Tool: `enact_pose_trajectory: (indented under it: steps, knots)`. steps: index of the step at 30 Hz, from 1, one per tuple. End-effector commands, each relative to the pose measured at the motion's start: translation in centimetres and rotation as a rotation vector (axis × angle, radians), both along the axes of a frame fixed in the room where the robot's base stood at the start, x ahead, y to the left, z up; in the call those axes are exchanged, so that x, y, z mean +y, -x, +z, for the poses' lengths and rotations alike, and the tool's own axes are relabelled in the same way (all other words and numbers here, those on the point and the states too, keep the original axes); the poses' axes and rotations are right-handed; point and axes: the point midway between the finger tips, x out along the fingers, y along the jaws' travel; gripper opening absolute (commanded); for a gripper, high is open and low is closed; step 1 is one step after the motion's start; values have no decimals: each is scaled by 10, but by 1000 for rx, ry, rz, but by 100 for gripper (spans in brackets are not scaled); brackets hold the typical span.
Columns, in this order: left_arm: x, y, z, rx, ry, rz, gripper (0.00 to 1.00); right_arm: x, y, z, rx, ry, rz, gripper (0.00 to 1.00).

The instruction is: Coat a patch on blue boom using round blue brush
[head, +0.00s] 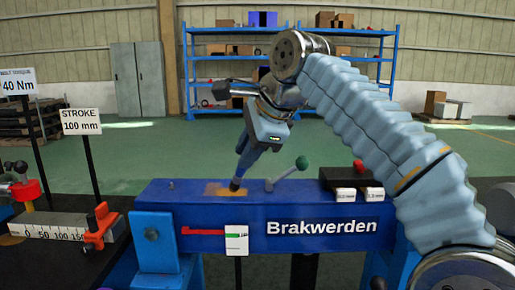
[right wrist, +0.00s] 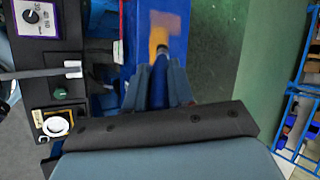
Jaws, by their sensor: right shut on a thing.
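The blue boom (head: 300,212), lettered "Brakwerden", lies across the middle of the head view. A brown-orange patch (head: 218,188) is on its top face, left of centre; it also shows in the right wrist view (right wrist: 160,27). My right gripper (head: 254,146) is above the boom, shut on the round blue brush (head: 244,162). The brush slants downward, its dark tip at the right part of the patch; I cannot tell whether it touches. The right wrist view shows the blue handle (right wrist: 158,88) between the fingers. My left gripper is in neither view.
A black holder (head: 350,184) with labels sits farther right. A scale bar (head: 55,229) and an orange clamp (head: 100,224) stand left. Blue shelves (head: 386,62) are far behind.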

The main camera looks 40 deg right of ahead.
Motion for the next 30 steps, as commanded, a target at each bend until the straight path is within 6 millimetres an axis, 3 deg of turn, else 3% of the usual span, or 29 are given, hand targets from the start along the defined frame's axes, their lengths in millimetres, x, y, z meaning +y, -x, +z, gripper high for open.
enact_pose_trajectory:
  steps: [30]
  knots:
    - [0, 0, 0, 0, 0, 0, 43, 54, -46, 0, 1, 0, 2, 0]
